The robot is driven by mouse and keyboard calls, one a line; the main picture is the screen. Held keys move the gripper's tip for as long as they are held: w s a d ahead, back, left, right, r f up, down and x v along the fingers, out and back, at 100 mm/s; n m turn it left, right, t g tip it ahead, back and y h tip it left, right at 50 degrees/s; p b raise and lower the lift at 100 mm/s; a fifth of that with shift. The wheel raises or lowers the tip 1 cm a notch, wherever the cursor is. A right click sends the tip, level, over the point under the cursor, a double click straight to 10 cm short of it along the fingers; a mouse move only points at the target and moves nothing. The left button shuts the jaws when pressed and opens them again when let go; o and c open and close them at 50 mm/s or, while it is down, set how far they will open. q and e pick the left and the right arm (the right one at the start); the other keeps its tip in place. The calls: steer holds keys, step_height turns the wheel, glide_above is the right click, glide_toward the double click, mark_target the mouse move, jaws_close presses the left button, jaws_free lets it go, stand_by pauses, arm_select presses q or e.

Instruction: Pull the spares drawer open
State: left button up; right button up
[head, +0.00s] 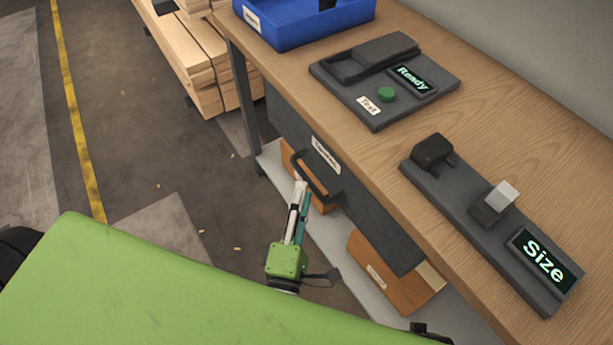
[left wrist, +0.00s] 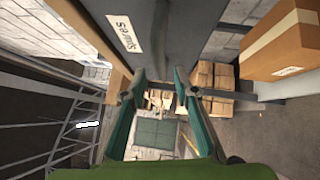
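The spares drawer (head: 345,180) has a dark grey front with a white label, under the wooden bench top. A black bar handle (head: 317,184) stands out from its front. My left gripper (head: 302,187) is at the near left part of the handle; I cannot tell whether it touches it. In the left wrist view, the drawer front (left wrist: 165,25) fills the top, its label upside down. There the left gripper (left wrist: 160,80) has its two teal fingers apart, with nothing clearly held between them. My right gripper is not in view.
On the bench (head: 500,85) are a blue bin (head: 300,30), a test fixture (head: 365,110) and a size gauge (head: 470,205). Cardboard boxes (head: 390,285) sit on the low shelf below the drawer. Stacked timber (head: 195,60) stands behind. The floor left of the bench is mostly clear.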

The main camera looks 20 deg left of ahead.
mark_target(306, 177)
arm_select(q)
steer(key=w, duration=0.5)
steer(key=shift+a+r, duration=0.25)
steer(key=shift+a, duration=0.1)
jaws_close()
